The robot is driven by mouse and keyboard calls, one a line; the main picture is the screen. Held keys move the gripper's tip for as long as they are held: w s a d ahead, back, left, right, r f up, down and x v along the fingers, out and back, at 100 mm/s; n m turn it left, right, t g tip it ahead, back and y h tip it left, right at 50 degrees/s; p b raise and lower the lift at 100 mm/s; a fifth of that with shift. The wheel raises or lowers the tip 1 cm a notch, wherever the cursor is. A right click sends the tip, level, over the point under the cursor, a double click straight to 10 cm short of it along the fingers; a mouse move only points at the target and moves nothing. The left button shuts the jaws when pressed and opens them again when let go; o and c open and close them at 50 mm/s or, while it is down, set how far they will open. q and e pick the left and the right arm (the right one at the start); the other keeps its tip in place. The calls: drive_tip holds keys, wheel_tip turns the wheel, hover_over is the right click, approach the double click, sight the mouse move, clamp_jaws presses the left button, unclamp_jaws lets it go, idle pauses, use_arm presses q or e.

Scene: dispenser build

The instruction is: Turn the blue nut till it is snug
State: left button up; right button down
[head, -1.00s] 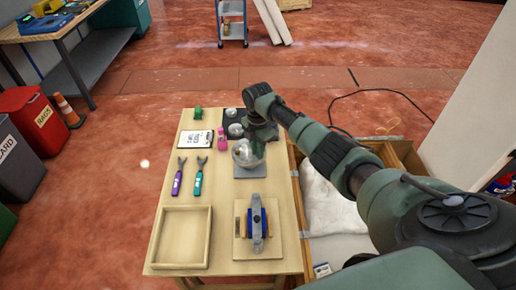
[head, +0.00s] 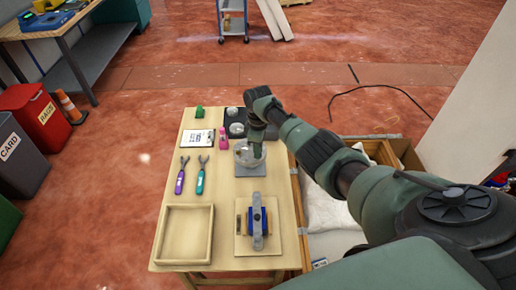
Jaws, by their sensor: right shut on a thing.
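My right gripper (head: 257,152) comes down from above at the clear glass bowl (head: 241,158). Its tips are at or inside the bowl and are hard to make out. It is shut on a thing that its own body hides. The bowl stands on a grey square mat (head: 250,171) on the wooden table. I cannot make out the blue nut apart from the gripper. My left gripper is out of view.
A blue and grey clamp-like fixture (head: 257,222) stands on a board near the front. An empty wooden tray (head: 184,264), two open-ended tools (head: 180,180) (head: 200,180), a pink item (head: 223,138), a printed card (head: 198,138) and small clear parts (head: 235,129) lie around.

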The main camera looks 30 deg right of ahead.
drive_tip(key=shift+w+d+r+m+p, duration=0.1)
drive_tip(key=shift+m+p, duration=0.25)
drive_tip(key=shift+m, duration=1.55)
drive_tip(key=c, duration=1.4)
unclamp_jaws()
wheel_tip(320, 180, up, 8)
drive_tip(key=shift+f, duration=0.1)
